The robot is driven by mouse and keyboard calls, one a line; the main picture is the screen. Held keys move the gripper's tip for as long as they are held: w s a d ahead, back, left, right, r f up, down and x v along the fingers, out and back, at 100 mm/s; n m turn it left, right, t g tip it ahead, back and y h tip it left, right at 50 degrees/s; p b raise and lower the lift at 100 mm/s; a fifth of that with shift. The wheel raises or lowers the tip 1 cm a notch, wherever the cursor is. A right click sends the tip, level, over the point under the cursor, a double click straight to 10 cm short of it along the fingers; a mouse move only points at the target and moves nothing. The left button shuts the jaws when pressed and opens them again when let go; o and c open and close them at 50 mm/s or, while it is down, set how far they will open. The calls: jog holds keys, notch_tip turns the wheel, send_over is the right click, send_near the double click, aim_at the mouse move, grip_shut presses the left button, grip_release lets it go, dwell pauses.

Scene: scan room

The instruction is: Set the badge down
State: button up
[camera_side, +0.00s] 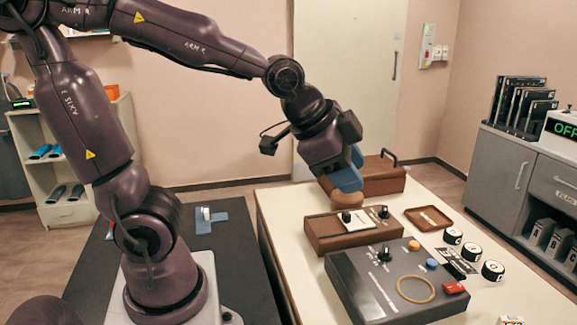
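My gripper (348,181) has blue fingers and points down over the far part of the white table (285,228). A round tan object (352,200) shows just below the fingertips. I cannot tell whether the fingers touch it, or how far apart they are. No badge can be made out for certain. A small white card-like plate (356,225) lies on the brown box (318,236) in front of the gripper.
A dark grey panel (345,268) with knobs, buttons and a tan ring stands in front. Several black-and-white round pieces (452,236) stand at right, by a dark flat item (457,270). A brown case (385,181) with a handle is behind the gripper. The table's front right is mostly clear.

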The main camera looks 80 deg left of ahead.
jog(key=s+r+n+g, duration=0.1)
jog(key=s+n, duration=0.5)
jog(key=s, duration=0.3)
jog(key=shift+s+r+g, duration=0.2)
jog(key=shift+g, duration=0.1)
